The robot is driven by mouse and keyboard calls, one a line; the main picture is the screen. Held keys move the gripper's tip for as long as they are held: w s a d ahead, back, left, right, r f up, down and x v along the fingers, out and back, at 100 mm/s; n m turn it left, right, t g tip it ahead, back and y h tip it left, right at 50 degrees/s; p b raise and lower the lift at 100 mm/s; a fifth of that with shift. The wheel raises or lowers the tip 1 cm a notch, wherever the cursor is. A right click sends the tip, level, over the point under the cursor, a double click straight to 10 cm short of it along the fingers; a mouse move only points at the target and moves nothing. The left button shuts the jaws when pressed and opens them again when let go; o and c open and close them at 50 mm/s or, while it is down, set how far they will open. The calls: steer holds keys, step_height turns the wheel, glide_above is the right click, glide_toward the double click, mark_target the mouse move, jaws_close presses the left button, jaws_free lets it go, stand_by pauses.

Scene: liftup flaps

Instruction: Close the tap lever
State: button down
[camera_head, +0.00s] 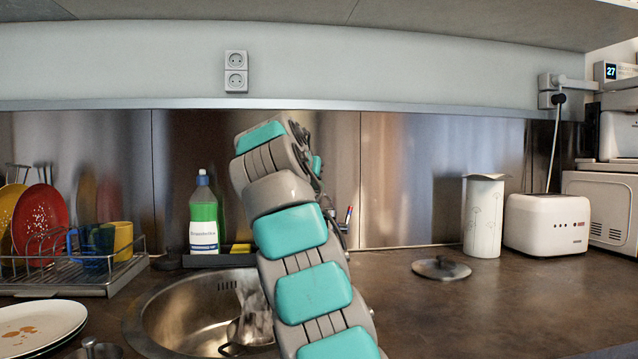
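My arm rises through the middle of the camera_head view, in front of the back edge of the sink (185,330). The tap and its lever are mostly or wholly hidden behind my arm. A small metallic piece (342,228) shows just right of the arm; I cannot tell if it is part of the tap. My gripper (308,148) is at the arm's top end, turned away from the camera. Only some dark parts show there, and its fingers cannot be made out. A pale, translucent patch (250,297), perhaps water, shows in the sink above a pot.
A green soap bottle (204,218) stands behind the sink. A dish rack (75,272) with plates and mugs is left, with white plates (35,325) in front. A lid (440,268), white canister (483,215) and toaster (546,222) stand right. The right front counter is clear.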

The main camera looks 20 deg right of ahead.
steer(key=f+b, duration=0.1)
steer(key=b, duration=0.3)
steer(key=s+a+f+t+b, duration=0.1)
steer(key=f+b, duration=0.1)
steer(key=b, duration=0.1)
steer(key=shift+s+a+h+b, duration=0.15)
steer(key=shift+s+h+b, duration=0.05)
steer(key=shift+h+b, duration=0.2)
